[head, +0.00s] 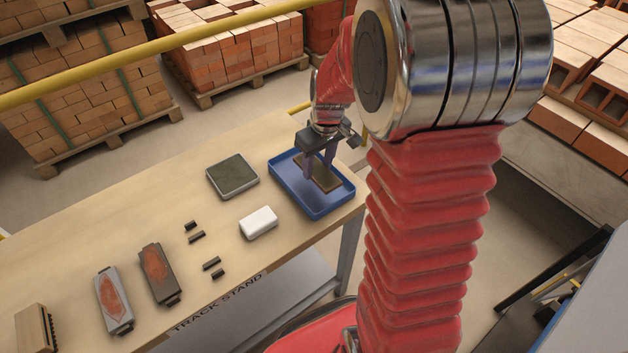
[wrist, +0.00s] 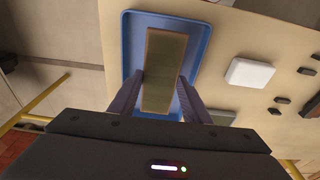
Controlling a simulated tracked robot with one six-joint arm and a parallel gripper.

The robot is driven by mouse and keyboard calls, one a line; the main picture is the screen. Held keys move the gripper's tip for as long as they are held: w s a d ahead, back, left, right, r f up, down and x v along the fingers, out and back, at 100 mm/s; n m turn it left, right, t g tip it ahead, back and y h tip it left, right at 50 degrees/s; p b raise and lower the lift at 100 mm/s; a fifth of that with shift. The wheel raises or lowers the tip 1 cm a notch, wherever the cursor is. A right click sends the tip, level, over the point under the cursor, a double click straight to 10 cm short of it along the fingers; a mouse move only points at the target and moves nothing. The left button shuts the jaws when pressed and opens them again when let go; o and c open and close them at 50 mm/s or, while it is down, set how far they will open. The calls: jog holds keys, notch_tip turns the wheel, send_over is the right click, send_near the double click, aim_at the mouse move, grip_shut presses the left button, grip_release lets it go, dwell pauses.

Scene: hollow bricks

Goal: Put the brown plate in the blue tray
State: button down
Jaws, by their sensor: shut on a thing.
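The brown plate (wrist: 163,72) is a flat rectangle between the two fingers of my gripper (wrist: 160,95) in the wrist view. My gripper is shut on it by its long sides. In the head view the plate (head: 319,172) is inside the outline of the blue tray (head: 315,210), and my gripper (head: 318,168) comes down from above. The tray also shows behind the plate in the wrist view (wrist: 130,45). I cannot tell whether the plate touches the tray floor or hangs just above it.
A white block (head: 259,222) and a grey square item with a dark green top (head: 233,175) stand left of the tray. Several small dark pieces (head: 196,236), two long tools with reddish patches (head: 157,273) and a brush (head: 36,328) lie farther left. The tray is near the table's right end.

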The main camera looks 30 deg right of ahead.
aim_at(318, 179)
jog(key=shift+f, duration=1.15)
jog(key=shift+f, duration=0.1)
jog(key=shift+f, duration=1.75)
jog(key=c, duration=1)
grip_release()
jog(key=shift+f, duration=0.15)
